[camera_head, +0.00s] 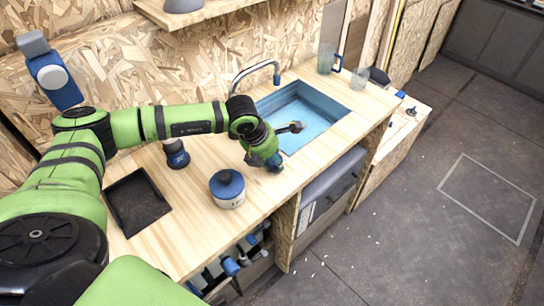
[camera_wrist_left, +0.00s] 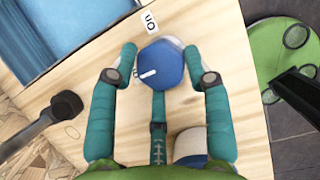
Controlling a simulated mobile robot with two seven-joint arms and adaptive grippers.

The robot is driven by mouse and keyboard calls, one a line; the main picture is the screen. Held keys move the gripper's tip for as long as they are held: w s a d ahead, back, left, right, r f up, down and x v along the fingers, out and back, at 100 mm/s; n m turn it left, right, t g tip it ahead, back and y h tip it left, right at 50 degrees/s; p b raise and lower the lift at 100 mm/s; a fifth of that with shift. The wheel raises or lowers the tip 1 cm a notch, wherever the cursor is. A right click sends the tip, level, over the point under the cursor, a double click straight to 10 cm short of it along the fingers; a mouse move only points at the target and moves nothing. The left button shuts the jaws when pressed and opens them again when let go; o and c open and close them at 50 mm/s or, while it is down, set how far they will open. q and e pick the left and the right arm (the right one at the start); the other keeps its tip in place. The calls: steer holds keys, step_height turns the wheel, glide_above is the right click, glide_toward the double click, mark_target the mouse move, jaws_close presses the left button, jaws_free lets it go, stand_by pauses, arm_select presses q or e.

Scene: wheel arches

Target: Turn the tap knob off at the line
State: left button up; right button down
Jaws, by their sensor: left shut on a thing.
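The tap knob (camera_wrist_left: 162,62) is round and blue with a short white line on its left part, in the left wrist view. A white label (camera_wrist_left: 150,22) reading ON, upside down in the picture, lies just above it on the counter. The knob's line points left and slightly down, not at this label. My left gripper (camera_wrist_left: 160,58) is shut on the knob, one fingertip on each side. In the head view my left gripper (camera_head: 268,160) is low at the counter's front edge and hides the knob. The tap spout (camera_head: 257,68) arches over the blue sink (camera_head: 303,112). My right gripper is out of view.
A white jar with a blue lid (camera_head: 228,188) stands close to the left gripper. A black tray (camera_head: 138,203) and a dark blue object (camera_head: 176,153) are further left on the wooden counter (camera_head: 195,230). A jug (camera_head: 327,58) and a glass (camera_head: 359,77) stand beyond the sink.

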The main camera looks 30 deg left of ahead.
arm_select(q)
steer(key=m+b, duration=0.2)
steer(key=b, duration=0.1)
steer(key=shift+w+d+f+h, duration=0.1)
steer(key=shift+w+f+h, duration=0.1)
steer(key=shift+h, duration=0.2)
steer(key=shift+r+m+g+b, duration=0.3)
steer(key=shift+r+m+b, duration=0.05)
steer(key=shift+m+b, duration=0.4)
steer(key=o, duration=1.1)
steer(key=shift+d, duration=0.15)
